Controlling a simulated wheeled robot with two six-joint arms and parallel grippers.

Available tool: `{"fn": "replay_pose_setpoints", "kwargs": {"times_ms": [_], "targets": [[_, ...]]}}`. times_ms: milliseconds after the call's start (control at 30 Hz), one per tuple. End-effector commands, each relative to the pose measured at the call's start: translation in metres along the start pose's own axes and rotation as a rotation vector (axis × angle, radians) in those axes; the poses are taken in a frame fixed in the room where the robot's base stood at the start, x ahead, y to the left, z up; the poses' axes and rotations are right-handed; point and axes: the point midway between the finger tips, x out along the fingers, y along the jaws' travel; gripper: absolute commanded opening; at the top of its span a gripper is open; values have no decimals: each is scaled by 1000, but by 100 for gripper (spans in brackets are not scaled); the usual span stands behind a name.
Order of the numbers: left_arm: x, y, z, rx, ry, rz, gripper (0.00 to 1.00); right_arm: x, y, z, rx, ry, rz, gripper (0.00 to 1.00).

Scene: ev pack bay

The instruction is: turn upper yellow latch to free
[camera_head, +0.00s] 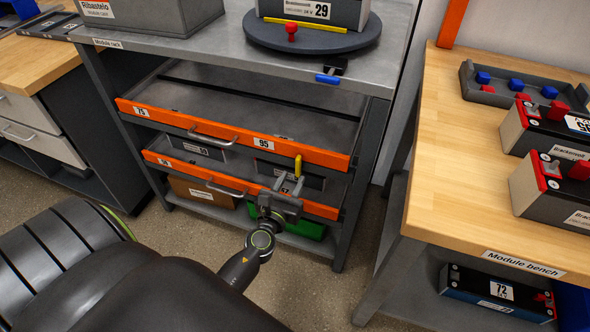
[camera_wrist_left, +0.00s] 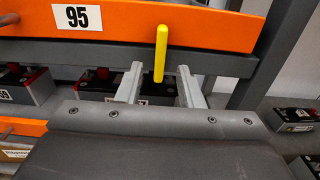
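The yellow latch (camera_head: 298,166) is a slim upright bar at the right end of the upper orange drawer front (camera_head: 230,134). In the left wrist view the latch (camera_wrist_left: 161,50) stands vertical, its top over the orange front and its lower end below it. My left gripper (camera_head: 290,181) is just below and in front of the latch. In the wrist view its two fingers (camera_wrist_left: 159,72) are apart, with the latch's lower end showing between them and a gap on each side. Whether the latch is deep between the fingers is unclear. My right gripper is not in view.
A lower orange drawer front (camera_head: 180,173) with a handle lies under the upper one. The grey rack top (camera_head: 240,50) carries a turntable (camera_head: 312,40). The wooden module bench (camera_head: 445,130) stands to the right. A green bin (camera_head: 310,229) sits on the bottom shelf.

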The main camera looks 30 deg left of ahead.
Motion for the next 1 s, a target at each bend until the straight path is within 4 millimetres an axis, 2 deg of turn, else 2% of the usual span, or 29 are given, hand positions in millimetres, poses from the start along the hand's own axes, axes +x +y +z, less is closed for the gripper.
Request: {"fn": "replay_pose_setpoints", "kwargs": {"times_ms": [100,233,600,867,1000], "targets": [[18,0,1,1,-1,-1,34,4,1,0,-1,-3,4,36],[28,0,0,0,0,1,34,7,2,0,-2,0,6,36],[33,0,0,-1,0,1,34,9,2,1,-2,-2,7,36],[32,0,0,-1,0,1,0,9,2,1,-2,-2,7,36],[32,0,0,-1,0,1,0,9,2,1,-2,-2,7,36]]}}
